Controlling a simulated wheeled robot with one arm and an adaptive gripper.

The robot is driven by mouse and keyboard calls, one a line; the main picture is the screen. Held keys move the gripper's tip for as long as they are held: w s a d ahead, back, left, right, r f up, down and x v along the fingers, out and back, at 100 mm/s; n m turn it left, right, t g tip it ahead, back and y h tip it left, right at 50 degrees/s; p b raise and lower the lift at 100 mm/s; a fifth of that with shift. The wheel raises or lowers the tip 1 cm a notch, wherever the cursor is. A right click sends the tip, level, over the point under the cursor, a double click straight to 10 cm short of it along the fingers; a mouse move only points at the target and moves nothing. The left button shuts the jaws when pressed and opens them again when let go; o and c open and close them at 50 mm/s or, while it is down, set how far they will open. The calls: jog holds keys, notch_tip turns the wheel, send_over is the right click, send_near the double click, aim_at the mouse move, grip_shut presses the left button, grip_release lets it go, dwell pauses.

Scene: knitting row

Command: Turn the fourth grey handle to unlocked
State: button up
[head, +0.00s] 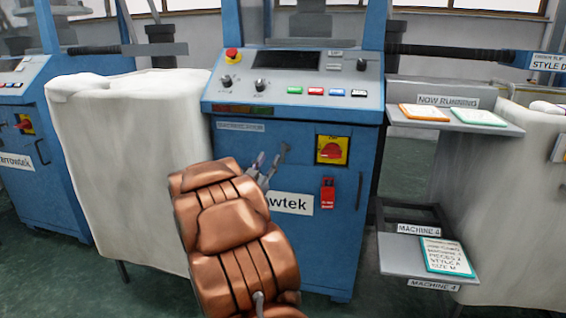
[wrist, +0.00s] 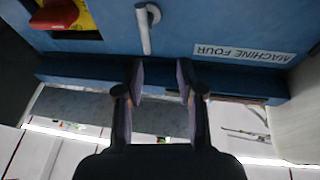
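The blue cabinet (head: 345,215) of one machine bears a label (head: 241,126) that reads MACHINE FOUR upside down in the wrist view (wrist: 245,53). A grey lever handle (head: 284,150) sits on its front below the control panel. In the wrist view the handle (wrist: 145,30) runs from a round pivot at the top towards my fingers, slightly tilted. My gripper (head: 262,168) is in front of the cabinet, just left of the handle in the head view. In the wrist view my gripper (wrist: 161,80) is open and empty, its fingertips apart from the handle.
A red rotary switch on a yellow plate (head: 332,150) and a red padlock-like tag (head: 327,194) are right of the handle. A control panel (head: 292,92) with buttons is above. White fabric-covered bulk (head: 130,165) stands left; shelves with cards (head: 450,117) stand right.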

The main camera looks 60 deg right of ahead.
aim_at(282, 147)
jog(key=shift+g+h, duration=0.4)
jog(key=shift+g, duration=0.1)
jog(key=shift+s+d+f+b+x, duration=0.1)
jog(key=shift+s+b+x, duration=0.25)
jog(key=shift+x, duration=1)
jog(key=shift+s+d+f+b+x, duration=0.15)
jog(key=shift+b+x, duration=0.4)
jog(key=shift+x, duration=0.8)
jog(key=shift+s+b+x, duration=0.25)
jog(key=shift+b+x, duration=0.2)
jog(key=shift+x, duration=0.9)
grip_shut()
